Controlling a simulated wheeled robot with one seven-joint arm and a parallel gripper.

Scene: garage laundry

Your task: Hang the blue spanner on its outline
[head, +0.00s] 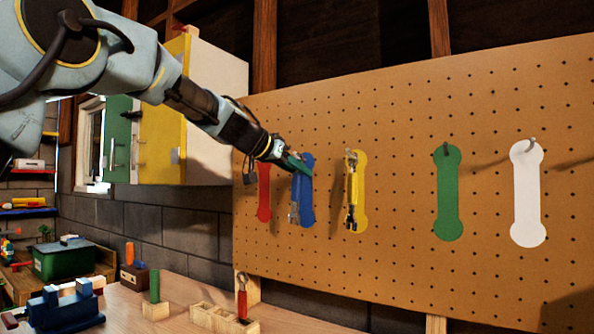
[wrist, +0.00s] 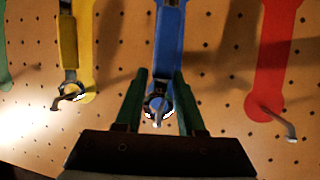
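The blue spanner (head: 295,200) hangs upright in front of the blue outline (head: 308,185) on the pegboard, slightly left of it in the head view. In the wrist view the blue spanner (wrist: 169,40) has its ring end at the bottom. A metal hook (wrist: 157,119) shows at the ring and appears to pass through it. My gripper (head: 293,162) is at the spanner's upper end. In the wrist view its green fingers (wrist: 160,85) stand on either side of the ring end, with a visible gap on the left. The right fingertip's contact is unclear.
A yellow spanner (head: 352,190) hangs on a neighbouring hook. The red outline (head: 264,192), green outline (head: 448,195) and white outline (head: 527,195) are bare, with protruding hooks. A red spanner (head: 242,300) stands in a wooden block on the bench below.

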